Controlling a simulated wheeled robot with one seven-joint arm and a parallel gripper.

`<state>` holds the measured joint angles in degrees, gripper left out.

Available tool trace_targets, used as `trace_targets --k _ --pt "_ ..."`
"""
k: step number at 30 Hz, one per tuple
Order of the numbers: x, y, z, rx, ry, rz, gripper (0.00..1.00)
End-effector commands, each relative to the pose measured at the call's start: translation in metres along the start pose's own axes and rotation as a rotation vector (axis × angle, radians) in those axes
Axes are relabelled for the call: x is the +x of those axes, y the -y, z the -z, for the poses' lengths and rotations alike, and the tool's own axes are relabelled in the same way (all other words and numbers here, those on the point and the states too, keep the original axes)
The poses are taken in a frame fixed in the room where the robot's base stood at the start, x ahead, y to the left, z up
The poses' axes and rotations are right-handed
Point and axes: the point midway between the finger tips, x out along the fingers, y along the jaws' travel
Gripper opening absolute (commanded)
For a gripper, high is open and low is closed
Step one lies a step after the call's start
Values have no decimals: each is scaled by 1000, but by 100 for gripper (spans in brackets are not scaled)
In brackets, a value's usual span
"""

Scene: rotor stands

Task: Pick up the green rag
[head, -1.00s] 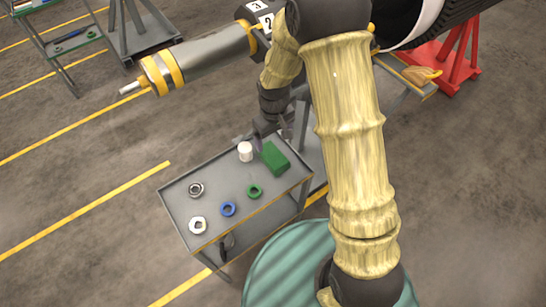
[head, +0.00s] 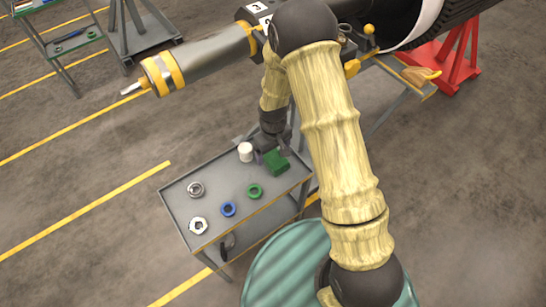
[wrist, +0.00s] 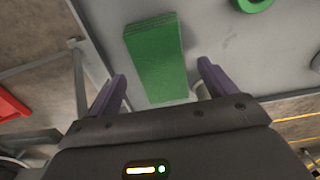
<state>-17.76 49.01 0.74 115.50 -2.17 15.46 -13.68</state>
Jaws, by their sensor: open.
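The green rag (head: 275,164) is a folded rectangular block lying on the grey cart top near its far right corner. In the wrist view the rag (wrist: 156,58) lies ahead of my gripper, its near end reaching between the two purple fingers. My gripper (wrist: 162,88) is open and holds nothing. In the head view my gripper (head: 268,156) is just above the rag and partly covers it. I cannot tell the exact height between fingers and rag.
On the cart top (head: 228,187) are a white cylinder (head: 245,151) close to the rag, a green ring (head: 254,190), a blue ring (head: 228,209) and two metallic rings (head: 196,189).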

Motion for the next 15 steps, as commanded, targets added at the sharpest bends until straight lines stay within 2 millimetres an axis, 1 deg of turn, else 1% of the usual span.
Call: trace_targets --k 3,6,15 --pt "16 0 0 0 3 1 84" --pt "23 0 0 0 2 1 84" --pt "25 0 0 0 0 0 84"
